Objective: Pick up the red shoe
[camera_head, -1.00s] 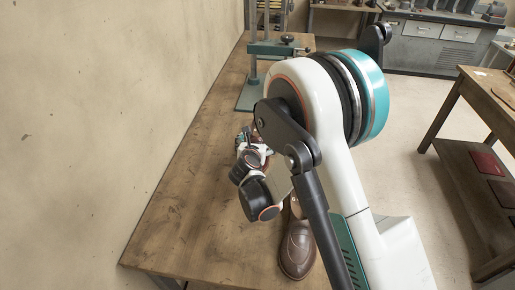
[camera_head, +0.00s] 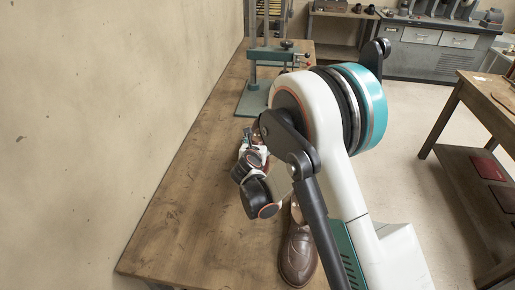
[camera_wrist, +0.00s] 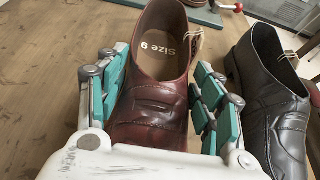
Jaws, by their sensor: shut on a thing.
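The red shoe (camera_wrist: 150,115), a dark red-brown leather shoe with "Size 9" on its insole and a small tag at its collar, fills the middle of the wrist view. My gripper (camera_wrist: 162,65) is shut on it, with teal-padded fingers along both sides of the shoe. The toe end is partly hidden by the white gripper body. In the head view my gripper (camera_head: 249,141) is over the workbench, and the red shoe is mostly hidden behind my arm. I cannot tell whether its sole touches the bench.
A black shoe (camera_wrist: 275,110) stands close on the right in the wrist view. A brown shoe (camera_head: 297,258) stands on the workbench (camera_head: 190,215) near its front. A green-based press (camera_head: 254,98) stands farther back. A wall runs along the left. The bench's left front is clear.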

